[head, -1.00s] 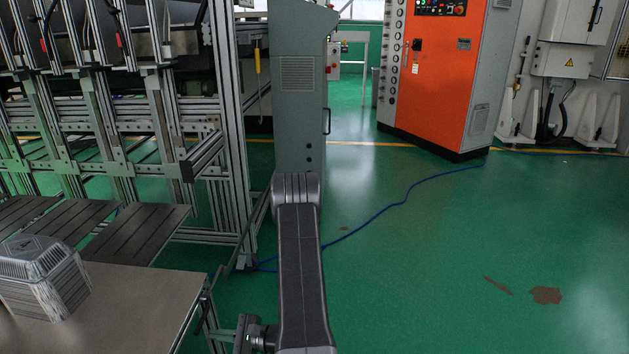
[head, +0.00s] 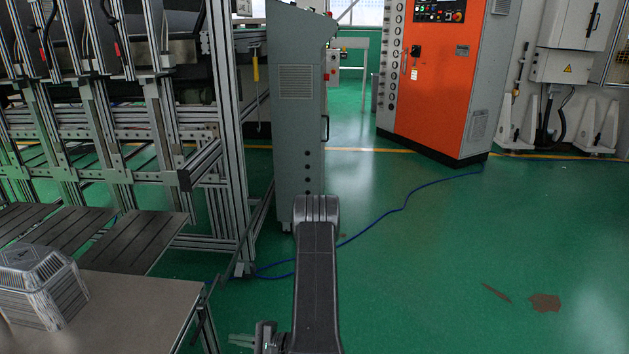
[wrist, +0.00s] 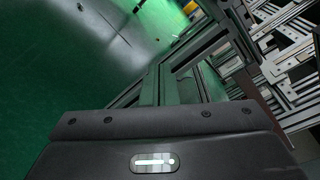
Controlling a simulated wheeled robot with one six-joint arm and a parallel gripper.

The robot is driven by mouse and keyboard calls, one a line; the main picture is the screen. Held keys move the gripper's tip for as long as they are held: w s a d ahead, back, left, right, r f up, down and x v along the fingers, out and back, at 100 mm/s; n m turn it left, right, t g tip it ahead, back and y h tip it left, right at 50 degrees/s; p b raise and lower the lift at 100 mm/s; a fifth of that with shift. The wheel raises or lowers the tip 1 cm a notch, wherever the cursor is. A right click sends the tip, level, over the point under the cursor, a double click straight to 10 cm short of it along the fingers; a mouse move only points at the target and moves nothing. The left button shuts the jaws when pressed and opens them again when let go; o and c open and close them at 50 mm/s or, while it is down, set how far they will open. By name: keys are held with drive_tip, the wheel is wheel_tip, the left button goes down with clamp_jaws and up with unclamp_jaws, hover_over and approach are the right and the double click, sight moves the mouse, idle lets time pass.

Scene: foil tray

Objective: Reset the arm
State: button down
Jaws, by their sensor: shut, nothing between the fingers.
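A stack of silvery foil trays (head: 42,285) sits on the near table at the left edge of the head view. My gripper (head: 240,341) shows small at the bottom of the head view, left of my dark upright arm link. It is shut and empty, to the right of the table and well apart from the trays. In the wrist view a dark part of my own arm with a lit white mark fills the bottom. The fingers cannot be made out clearly there, and no tray is seen.
The near table (head: 140,295) ends just left of my gripper. Behind it are slatted dark panels (head: 135,240) and an aluminium frame (head: 232,150). A grey cabinet (head: 298,120) stands ahead, an orange cabinet (head: 435,90) farther right. The green floor (head: 430,270) at right is open, crossed by a blue cable (head: 400,208).

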drive_tip(key=shift+v, duration=1.8)
